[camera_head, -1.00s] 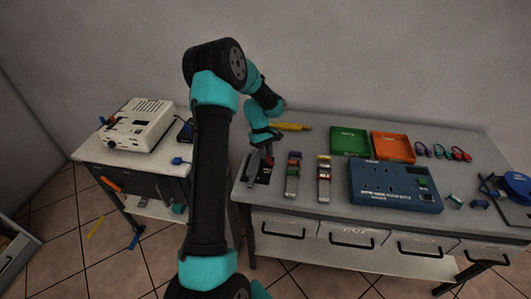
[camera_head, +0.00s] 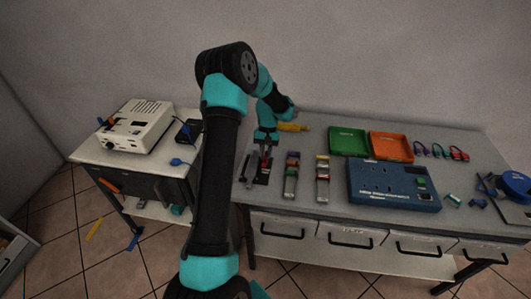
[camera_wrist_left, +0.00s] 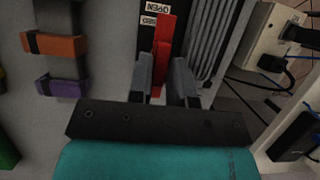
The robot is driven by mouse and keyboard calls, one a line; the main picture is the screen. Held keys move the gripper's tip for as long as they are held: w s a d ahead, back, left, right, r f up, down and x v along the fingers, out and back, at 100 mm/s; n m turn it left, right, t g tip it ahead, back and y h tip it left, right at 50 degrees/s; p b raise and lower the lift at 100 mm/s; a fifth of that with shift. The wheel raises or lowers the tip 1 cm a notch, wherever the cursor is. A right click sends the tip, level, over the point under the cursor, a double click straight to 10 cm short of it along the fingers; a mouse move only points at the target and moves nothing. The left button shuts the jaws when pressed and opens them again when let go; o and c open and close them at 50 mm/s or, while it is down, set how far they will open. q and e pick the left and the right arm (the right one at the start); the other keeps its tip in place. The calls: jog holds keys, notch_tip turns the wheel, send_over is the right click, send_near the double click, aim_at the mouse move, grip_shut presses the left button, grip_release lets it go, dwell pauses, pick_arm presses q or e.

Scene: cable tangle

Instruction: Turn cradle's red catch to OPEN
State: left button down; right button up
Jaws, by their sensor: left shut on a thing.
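The cradle (camera_head: 262,178) is a dark block at the left end of the long table. Its red catch (camera_wrist_left: 163,45) is a long bar that shows in the left wrist view. It points up the picture, leaning slightly right, beside white labels that read OPEN (camera_wrist_left: 160,5) and, partly covered, what looks like CLOSED (camera_wrist_left: 148,20). My left gripper (camera_wrist_left: 165,80) is shut on the red catch, one grey finger on each side of it. In the head view my left gripper (camera_head: 266,152) is over the cradle, and its fingers are small there. My right gripper is not in view.
Two strips with coloured clips (camera_head: 291,178) (camera_head: 323,180) lie right of the cradle. A blue panel (camera_head: 372,190), a green tray (camera_head: 349,150) and an orange tray (camera_head: 391,156) are farther right. A cream box (camera_head: 140,125) stands on the left side table. Grey cables (camera_wrist_left: 212,40) run beside the cradle.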

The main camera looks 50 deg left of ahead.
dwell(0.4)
pick_arm(q)
jog(key=c, duration=1.1)
grip_release()
jog(key=shift+r, duration=0.1)
jog(key=v, duration=1.7)
jog(key=shift+w+r, duration=0.1)
jog(key=shift+d, duration=0.1)
